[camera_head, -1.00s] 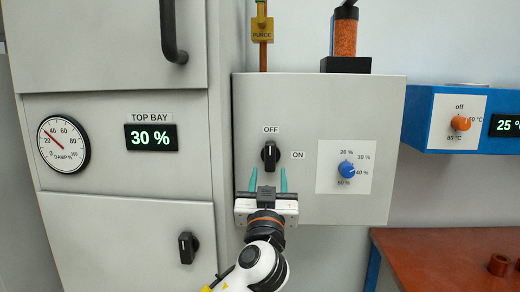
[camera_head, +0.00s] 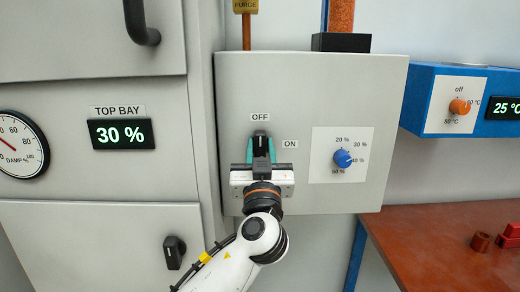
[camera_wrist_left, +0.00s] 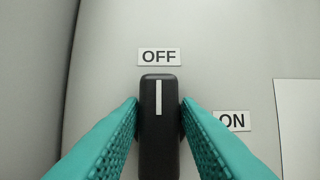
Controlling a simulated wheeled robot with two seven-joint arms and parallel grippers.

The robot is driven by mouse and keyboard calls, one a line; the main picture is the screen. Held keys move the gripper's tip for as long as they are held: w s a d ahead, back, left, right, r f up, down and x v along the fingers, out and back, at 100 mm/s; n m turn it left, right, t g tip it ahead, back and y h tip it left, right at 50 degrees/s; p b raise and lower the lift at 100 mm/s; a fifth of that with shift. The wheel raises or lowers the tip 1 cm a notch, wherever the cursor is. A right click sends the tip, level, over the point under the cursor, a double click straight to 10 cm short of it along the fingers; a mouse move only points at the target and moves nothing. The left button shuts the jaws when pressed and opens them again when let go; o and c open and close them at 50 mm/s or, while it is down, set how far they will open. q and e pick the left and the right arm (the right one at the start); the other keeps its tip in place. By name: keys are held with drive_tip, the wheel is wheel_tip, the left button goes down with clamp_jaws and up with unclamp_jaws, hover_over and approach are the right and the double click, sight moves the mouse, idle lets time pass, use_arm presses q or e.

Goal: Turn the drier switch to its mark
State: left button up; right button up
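The drier switch (camera_head: 260,142) is a black knob on the grey control box (camera_head: 300,85). Its white line points straight up at the OFF label (camera_head: 260,117); the line shows clearly in the left wrist view (camera_wrist_left: 158,97). The ON label (camera_head: 290,144) is to the knob's right. My left gripper (camera_head: 261,150) has its teal fingers on either side of the knob, against its sides as far as I can see. In the left wrist view the fingertips (camera_wrist_left: 160,108) flank the upright knob. My right gripper is not in view.
A blue dial (camera_head: 343,158) on a white plate is right of the switch. A blue unit (camera_head: 430,92) with an orange knob (camera_head: 459,107) hangs further right, above a red-brown table (camera_head: 430,250). The cabinet (camera_head: 90,180) at left reads 30 % and has another black knob (camera_head: 174,252).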

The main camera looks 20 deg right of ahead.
use_arm(q)
drive_tip(key=c, duration=0.6)
drive_tip(key=shift+o, duration=0.2)
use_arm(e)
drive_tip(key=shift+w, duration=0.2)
